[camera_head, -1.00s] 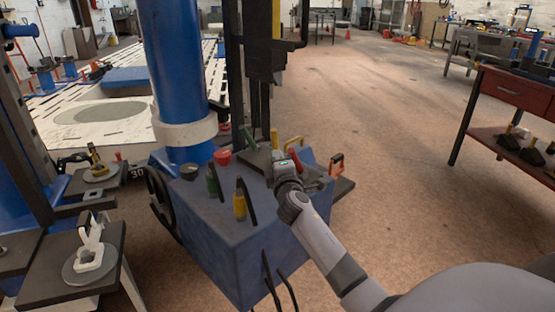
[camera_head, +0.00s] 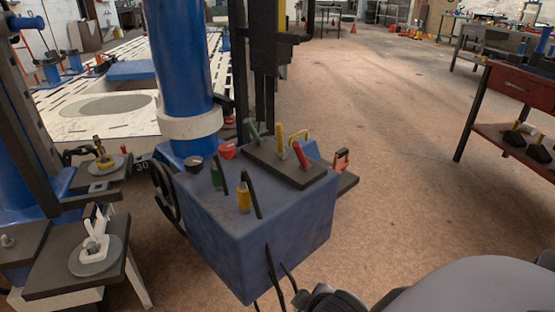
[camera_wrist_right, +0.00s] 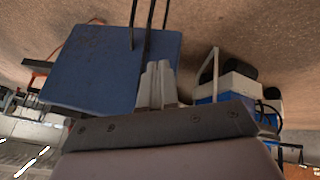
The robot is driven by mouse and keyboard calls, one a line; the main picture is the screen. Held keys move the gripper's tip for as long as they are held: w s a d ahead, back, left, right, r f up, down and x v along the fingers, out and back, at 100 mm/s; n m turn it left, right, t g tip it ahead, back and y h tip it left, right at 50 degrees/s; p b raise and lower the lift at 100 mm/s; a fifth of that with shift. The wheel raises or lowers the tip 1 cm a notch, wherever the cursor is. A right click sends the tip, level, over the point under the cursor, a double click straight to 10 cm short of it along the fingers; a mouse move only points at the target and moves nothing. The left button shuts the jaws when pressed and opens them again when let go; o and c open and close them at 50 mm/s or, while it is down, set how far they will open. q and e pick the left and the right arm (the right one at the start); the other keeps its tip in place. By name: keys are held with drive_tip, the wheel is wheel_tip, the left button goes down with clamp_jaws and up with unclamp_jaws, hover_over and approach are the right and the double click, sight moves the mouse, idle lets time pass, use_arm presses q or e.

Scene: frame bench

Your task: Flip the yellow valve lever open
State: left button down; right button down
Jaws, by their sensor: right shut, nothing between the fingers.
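The yellow valve lever (camera_head: 280,138) stands nearly upright on a dark plate (camera_head: 310,176) on top of the blue box (camera_head: 245,240). A green lever (camera_head: 252,130) stands to its left and a red lever (camera_head: 300,155) to its right, both leaning. My right arm shows at the bottom of the head view, in front of the box and well below the levers; its fingertips are not clear there. In the right wrist view my right gripper (camera_wrist_right: 158,82) is shut and empty, with the side of the blue box (camera_wrist_right: 110,70) beyond it. My left gripper is not in view.
Dark cables (camera_head: 271,265) hang at the box front. Open floor (camera_head: 400,140) lies to the right.

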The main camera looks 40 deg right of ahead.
drive_tip(key=a+f+t+y, duration=0.2)
drive_tip(key=a+t+y, duration=0.2)
drive_tip(key=a, duration=0.6)
drive_tip(key=shift+s+a+f+t+y, duration=0.15)
drive_tip(key=shift+a+t+y, duration=0.15)
drive_tip(key=shift+y, duration=0.4)
drive_tip(key=shift+d, duration=0.15)
